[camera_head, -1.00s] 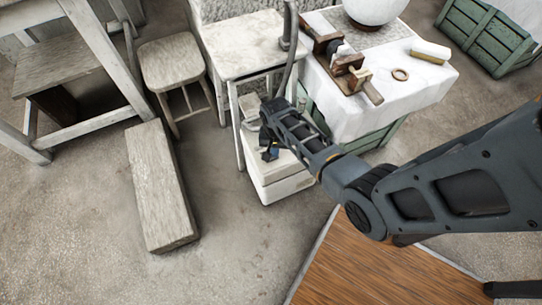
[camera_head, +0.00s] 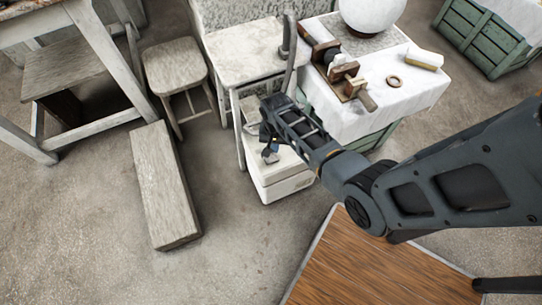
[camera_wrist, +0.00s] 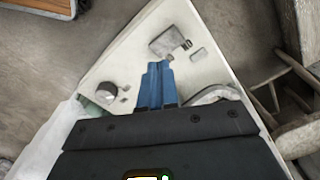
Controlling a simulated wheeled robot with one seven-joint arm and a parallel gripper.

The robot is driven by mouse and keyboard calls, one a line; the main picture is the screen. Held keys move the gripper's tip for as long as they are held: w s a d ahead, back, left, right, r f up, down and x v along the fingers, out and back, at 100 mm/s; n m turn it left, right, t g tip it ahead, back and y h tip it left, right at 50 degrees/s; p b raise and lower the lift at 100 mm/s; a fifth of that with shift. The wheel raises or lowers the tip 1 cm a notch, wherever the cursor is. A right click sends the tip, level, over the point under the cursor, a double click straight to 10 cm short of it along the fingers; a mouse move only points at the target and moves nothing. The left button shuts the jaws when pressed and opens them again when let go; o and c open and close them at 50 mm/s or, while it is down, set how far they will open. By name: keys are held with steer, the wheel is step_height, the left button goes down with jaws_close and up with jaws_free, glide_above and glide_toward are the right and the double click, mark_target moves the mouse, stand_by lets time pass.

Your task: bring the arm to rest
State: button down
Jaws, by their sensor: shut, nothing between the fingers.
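My gripper (camera_head: 269,153) hangs at the end of my dark grey arm, over a white box-like cabinet (camera_head: 283,188) on the floor. In the wrist view my gripper (camera_wrist: 158,68) shows its blue fingers shut together with nothing between them. The white top of the cabinet (camera_wrist: 130,60) spreads below the fingers, with a round knob (camera_wrist: 107,92) and a small grey plate (camera_wrist: 174,40) on it. The gap between fingertips and cabinet top is hard to judge.
A white-draped table (camera_head: 416,92) with a plaster sphere (camera_head: 372,12) and wooden tools stands behind the arm. A pale side table (camera_head: 240,60), a stool (camera_head: 175,65) and a long block (camera_head: 165,190) stand to the left.

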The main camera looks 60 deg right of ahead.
steer(key=shift+r+p, duration=0.45)
steer(key=shift+r, duration=0.25)
steer(key=s+a+r+n+t+h, duration=0.2)
steer(key=s+a+r+n+t, duration=0.55)
steer(key=s+a, duration=0.6)
steer(key=s+a+r+n+t, duration=0.1)
steer(key=s+r+t, duration=0.1)
steer(key=r, duration=0.9)
steer(key=s+a+r+n+t+y, duration=0.1)
steer(key=s+a+r+n+t, duration=0.1)
steer(key=r, duration=0.8)
steer(key=s+a+r+n+t+y, duration=0.1)
steer(key=s+a+r+n+t, duration=0.1)
steer(key=s+r, duration=0.4)
step_height(320, 180, up, 6)
steer(key=shift+a+f+t, duration=0.2)
steer(key=shift+t, duration=0.45)
